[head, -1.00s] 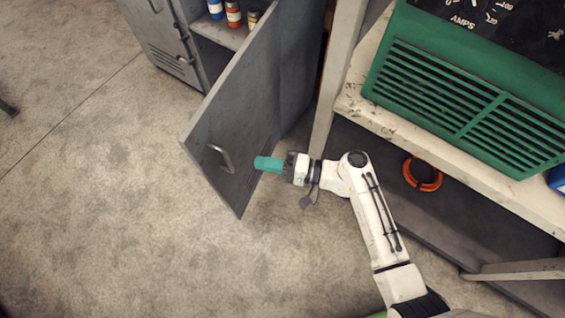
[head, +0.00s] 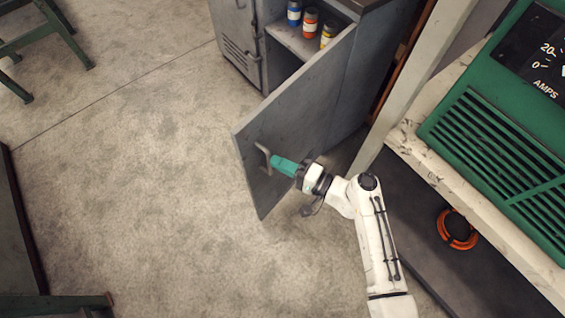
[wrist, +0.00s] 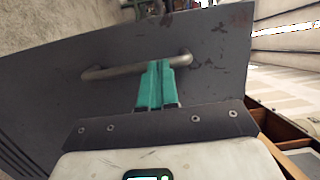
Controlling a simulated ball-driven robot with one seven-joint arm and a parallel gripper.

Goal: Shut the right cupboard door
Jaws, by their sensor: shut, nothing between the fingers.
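The right cupboard door (head: 300,110) is a grey metal panel standing wide open, swung out from the grey cupboard. Its bar handle (head: 264,156) is near its free edge. My gripper (head: 274,161) has teal fingers and is at the door's handle side. In the wrist view the door (wrist: 60,90) fills much of the picture, and the shut fingers (wrist: 158,66) point at the handle (wrist: 120,71), overlapping its right part. I cannot tell whether they touch it. Nothing is between the fingers.
Several small jars (head: 310,20) stand on the shelf inside the cupboard. A workbench (head: 470,210) with a green welder (head: 500,150) is at the right, with an orange ring (head: 457,229) below. A green stool (head: 45,35) is at the upper left. The floor left of the door is clear.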

